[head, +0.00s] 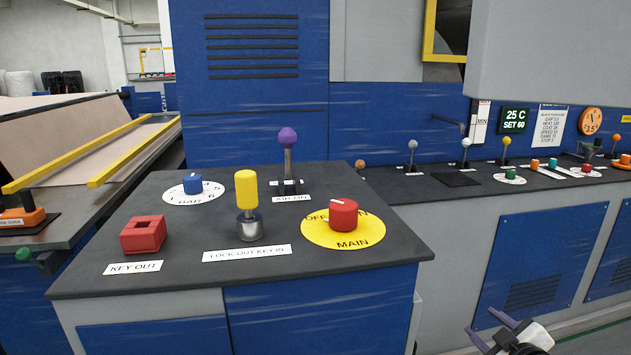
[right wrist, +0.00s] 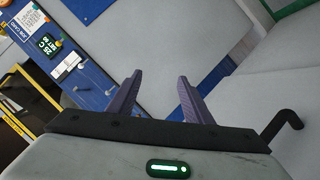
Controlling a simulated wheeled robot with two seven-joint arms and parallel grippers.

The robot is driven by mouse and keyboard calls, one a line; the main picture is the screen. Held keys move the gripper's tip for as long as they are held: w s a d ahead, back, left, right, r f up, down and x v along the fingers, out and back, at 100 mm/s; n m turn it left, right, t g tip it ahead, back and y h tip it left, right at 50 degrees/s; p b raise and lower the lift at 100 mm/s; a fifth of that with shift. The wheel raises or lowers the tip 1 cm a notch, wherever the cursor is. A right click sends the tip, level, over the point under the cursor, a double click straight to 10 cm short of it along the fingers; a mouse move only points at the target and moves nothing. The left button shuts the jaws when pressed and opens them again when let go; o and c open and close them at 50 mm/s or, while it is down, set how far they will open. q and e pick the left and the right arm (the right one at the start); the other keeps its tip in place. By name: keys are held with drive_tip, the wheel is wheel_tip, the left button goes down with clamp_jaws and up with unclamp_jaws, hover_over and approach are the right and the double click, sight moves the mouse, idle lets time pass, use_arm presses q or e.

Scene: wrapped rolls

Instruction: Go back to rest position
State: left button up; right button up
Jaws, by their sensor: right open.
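My right gripper (head: 490,331) is at the bottom right of the head view, low beside the grey and blue cabinet and apart from the controls. In the right wrist view its two purple fingers (right wrist: 158,98) stand apart with nothing between them. My left gripper is not in the head view. The black-topped console (head: 210,280) carries a red main knob (head: 343,215) on a yellow disc, a yellow-handled key (head: 247,192) upright in the lock-out spot, a red key-out block (head: 143,234), a blue knob (head: 193,184) and a purple-topped lever (head: 287,140).
A long side counter (head: 430,188) with several small levers and knobs runs to the right. A grey box (head: 550,50) overhangs it. A conveyor with yellow rails (head: 130,136) stands at the left. Grey floor (head: 600,338) shows at the bottom right near my right gripper.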

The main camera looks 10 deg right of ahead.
drive_tip(key=s+a+f+g+y, duration=0.1)
drive_tip(key=s+a+f+y, duration=0.1)
drive_tip(key=s+a+f, duration=0.55)
drive_tip(key=s+a+f+m+g+y, duration=0.1)
drive_tip(key=s+a+f, duration=0.4)
drive_tip(key=s+a, duration=0.5)
drive_tip(key=s+a+f+m+g+y, duration=0.2)
drive_tip(key=s+a+f, duration=0.3)
drive_tip(key=s+a, duration=0.5)
drive_tip(key=a, duration=0.5)
drive_tip(key=shift+a+f+g+y, duration=0.2)
drive_tip(key=shift+g+y, duration=0.1)
drive_tip(key=shift+y, duration=0.1)
